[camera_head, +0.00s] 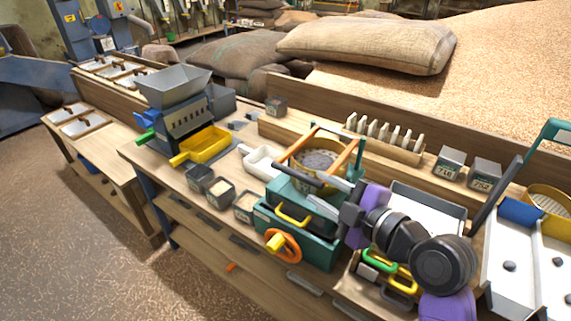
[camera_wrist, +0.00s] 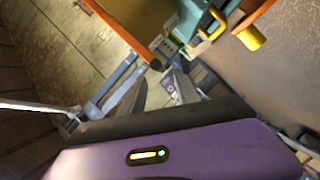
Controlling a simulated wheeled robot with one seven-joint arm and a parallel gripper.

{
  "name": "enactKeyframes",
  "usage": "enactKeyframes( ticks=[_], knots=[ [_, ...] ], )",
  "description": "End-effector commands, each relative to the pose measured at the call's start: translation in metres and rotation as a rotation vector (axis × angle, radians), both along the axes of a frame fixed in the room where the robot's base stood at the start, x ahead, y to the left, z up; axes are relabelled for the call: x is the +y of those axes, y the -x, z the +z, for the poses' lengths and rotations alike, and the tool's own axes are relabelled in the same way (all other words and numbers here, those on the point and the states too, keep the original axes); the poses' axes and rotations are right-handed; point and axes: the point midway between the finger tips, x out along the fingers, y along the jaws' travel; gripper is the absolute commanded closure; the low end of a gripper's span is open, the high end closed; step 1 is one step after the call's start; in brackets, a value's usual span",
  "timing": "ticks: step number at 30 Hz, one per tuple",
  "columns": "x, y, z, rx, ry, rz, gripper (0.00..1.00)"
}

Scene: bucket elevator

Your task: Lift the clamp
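The teal sieving machine (camera_head: 290,245) stands on the bench with a round sieve (camera_head: 318,172) on top. I take the orange-brown bars (camera_head: 345,156) over the sieve, joined by a thin frame, to be the clamp; one orange bar also shows in the wrist view (camera_wrist: 122,30). A dark grey bar (camera_head: 322,175) crosses in front of the sieve; I cannot tell whether it belongs to the clamp. My gripper (camera_head: 318,190) is at the machine's top right, its fingers apart with nothing visibly held. In the wrist view my gripper (camera_wrist: 158,85) points toward the machine; contact with the clamp is unclear.
The machine has a yellow handle (camera_head: 293,215) and an orange handwheel (camera_head: 283,246) in front. Small bins (camera_head: 220,192) stand to the left, beyond them a blue hopper mill (camera_head: 180,110). A rack of white pieces (camera_head: 385,138) is behind. A white tray (camera_head: 428,212) is at right.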

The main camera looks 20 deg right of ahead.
Motion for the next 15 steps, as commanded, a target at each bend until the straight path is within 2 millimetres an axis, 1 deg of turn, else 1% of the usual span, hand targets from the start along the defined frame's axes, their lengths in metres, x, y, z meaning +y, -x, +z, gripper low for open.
enactKeyframes(
  ticks=[5, 8, 15],
  knots=[
    [0.002, -0.005, -0.001, 0.002, 0.005, 0.004, 0.62],
    [0.005, -0.015, -0.002, 0.002, 0.005, 0.004, 0.62],
    [0.016, -0.05, -0.01, 0.003, 0.005, 0.004, 0.62]
  ],
)
